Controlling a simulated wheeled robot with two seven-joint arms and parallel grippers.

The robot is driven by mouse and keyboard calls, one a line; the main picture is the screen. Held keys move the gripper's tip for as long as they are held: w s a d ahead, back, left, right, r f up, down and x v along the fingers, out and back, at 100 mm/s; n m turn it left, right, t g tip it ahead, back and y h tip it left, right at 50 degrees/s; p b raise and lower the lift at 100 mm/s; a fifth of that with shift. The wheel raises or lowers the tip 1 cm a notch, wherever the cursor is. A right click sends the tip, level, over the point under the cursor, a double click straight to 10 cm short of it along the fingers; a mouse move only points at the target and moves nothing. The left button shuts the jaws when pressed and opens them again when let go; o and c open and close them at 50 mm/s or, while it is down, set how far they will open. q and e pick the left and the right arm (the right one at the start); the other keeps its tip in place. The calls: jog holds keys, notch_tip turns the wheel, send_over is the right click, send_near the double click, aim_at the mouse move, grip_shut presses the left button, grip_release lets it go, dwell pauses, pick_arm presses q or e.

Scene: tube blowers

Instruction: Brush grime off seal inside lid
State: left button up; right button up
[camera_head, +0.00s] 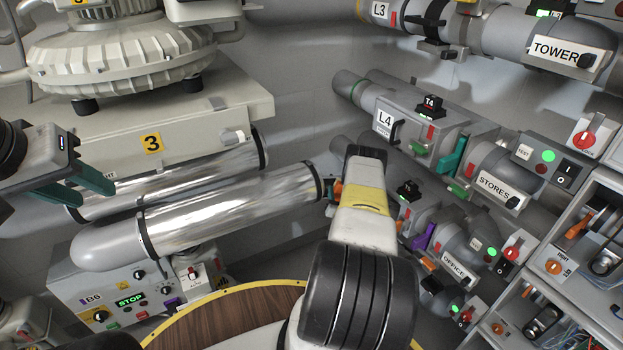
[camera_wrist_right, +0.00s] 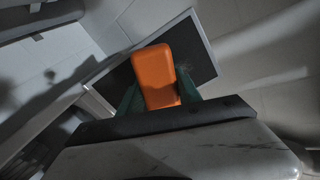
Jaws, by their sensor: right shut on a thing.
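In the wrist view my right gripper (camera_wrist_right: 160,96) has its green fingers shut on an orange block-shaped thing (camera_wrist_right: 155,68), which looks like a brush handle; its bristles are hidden. Beyond it is a dark rectangular panel with a pale rim (camera_wrist_right: 208,45), which may be the lid's inner face. A faint greyish smudge shows beside the orange block; I cannot tell whether it is grime. In the head view a bit of the orange thing (camera_head: 338,190) shows by my right wrist, which hides most of that area. My left gripper (camera_head: 75,186) is empty, its green fingers apart.
Two silvery tubes (camera_head: 235,205) run across the middle, beneath a machine marked 3 (camera_head: 152,143). Control box B6 (camera_head: 130,300) is below. Tube units L4 (camera_head: 385,121), STORES (camera_head: 497,190) and OFFICE (camera_head: 452,265) crowd the right. A round wooden top (camera_head: 215,325) is in front.

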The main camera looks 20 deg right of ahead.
jog(key=d, duration=0.1)
jog(key=s+d, duration=0.1)
jog(key=d, duration=0.1)
jog(key=shift+d, duration=0.15)
dwell(0.4)
jog(key=shift+w+a, duration=0.3)
jog(key=shift+a, duration=0.7)
jog(key=shift+w+a, duration=0.25)
jog(key=shift+a, duration=0.7)
jog(key=shift+w+a, duration=0.3)
jog(key=shift+a, duration=0.7)
jog(key=a, duration=0.1)
jog(key=w+a, duration=0.1)
jog(key=shift+w+a, duration=0.1)
jog(key=shift+a, duration=0.2)
jog(key=shift+v, duration=3)
